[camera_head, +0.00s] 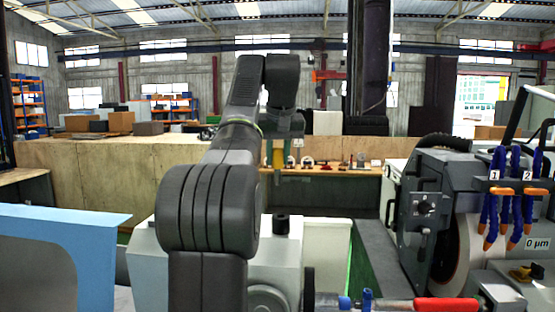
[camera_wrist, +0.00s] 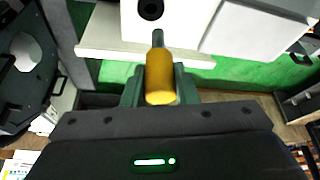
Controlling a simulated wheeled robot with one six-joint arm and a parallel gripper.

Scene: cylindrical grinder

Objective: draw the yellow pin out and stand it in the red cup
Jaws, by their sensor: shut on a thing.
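My gripper (camera_wrist: 160,88) is shut on the yellow pin (camera_wrist: 160,80), with one green-grey finger on each side of its yellow body. The pin's dark grey tip points away from the gripper, toward the black round socket (camera_wrist: 151,9) in the wrist view. In the head view my gripper (camera_head: 278,150) is raised above the white machine housing, with a strip of the yellow pin (camera_head: 268,153) showing. The black socket (camera_head: 282,224) stands on top of that housing, apart from the pin. I cannot make out a red cup for certain in either view.
A wooden bench (camera_head: 335,172) with several small items stands behind the gripper. The grinder body (camera_head: 437,205) with blue hoses (camera_head: 497,190) is at the right. A red cylindrical part (camera_head: 446,304) lies at the lower right. A blue panel (camera_head: 100,235) is at the left.

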